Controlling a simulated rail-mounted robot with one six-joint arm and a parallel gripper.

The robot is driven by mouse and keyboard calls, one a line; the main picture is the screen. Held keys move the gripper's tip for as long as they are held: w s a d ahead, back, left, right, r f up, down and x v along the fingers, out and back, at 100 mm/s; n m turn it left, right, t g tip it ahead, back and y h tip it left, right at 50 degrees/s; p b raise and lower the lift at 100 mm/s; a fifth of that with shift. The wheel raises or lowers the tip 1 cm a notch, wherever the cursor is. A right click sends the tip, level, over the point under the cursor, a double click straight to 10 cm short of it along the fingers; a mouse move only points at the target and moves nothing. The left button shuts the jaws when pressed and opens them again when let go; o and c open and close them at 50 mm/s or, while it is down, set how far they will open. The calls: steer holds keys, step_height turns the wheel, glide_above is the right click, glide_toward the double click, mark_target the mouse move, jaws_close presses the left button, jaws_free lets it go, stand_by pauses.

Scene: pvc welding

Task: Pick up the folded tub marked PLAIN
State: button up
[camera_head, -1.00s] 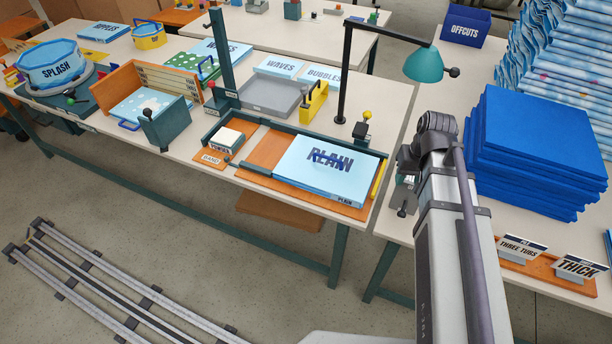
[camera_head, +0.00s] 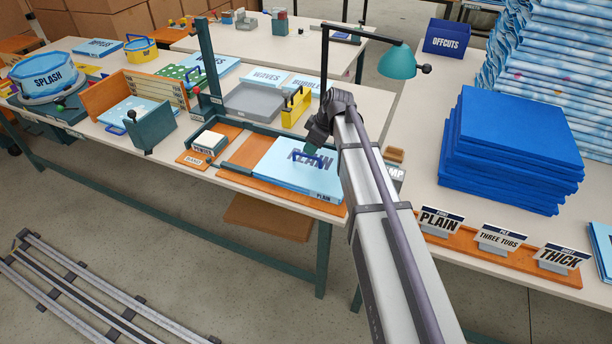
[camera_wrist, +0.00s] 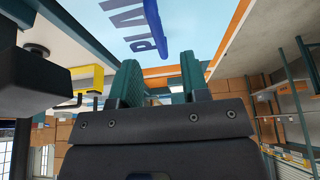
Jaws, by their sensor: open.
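The folded tub marked PLAIN (camera_head: 290,180) is a flat light-blue slab on the orange board of the bench fixture. A dark-blue handle (camera_head: 308,158) stands on its top, beside the lettering. My gripper (camera_head: 316,145) is over the far right part of the tub, close to the handle and partly in front of the lettering. In the wrist view its two teal fingers (camera_wrist: 158,66) are apart with nothing between them.
A teal lamp (camera_head: 398,62) on a black post stands behind my arm. Blue folded sheets (camera_head: 510,150) are stacked on the right table. A PLAIN card (camera_head: 438,221) stands at its front edge.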

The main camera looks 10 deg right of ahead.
mark_target(307, 156)
steer(key=shift+a+f, duration=0.15)
steer(key=shift+f, duration=0.35)
steer(key=b+x, duration=0.4)
steer(key=shift+f, duration=0.4)
steer(key=shift+w+a+f+b, duration=0.15)
steer(key=shift+f+b, duration=0.1)
steer(key=shift+b, duration=0.2)
steer(key=shift+r, duration=0.25)
jaws_close()
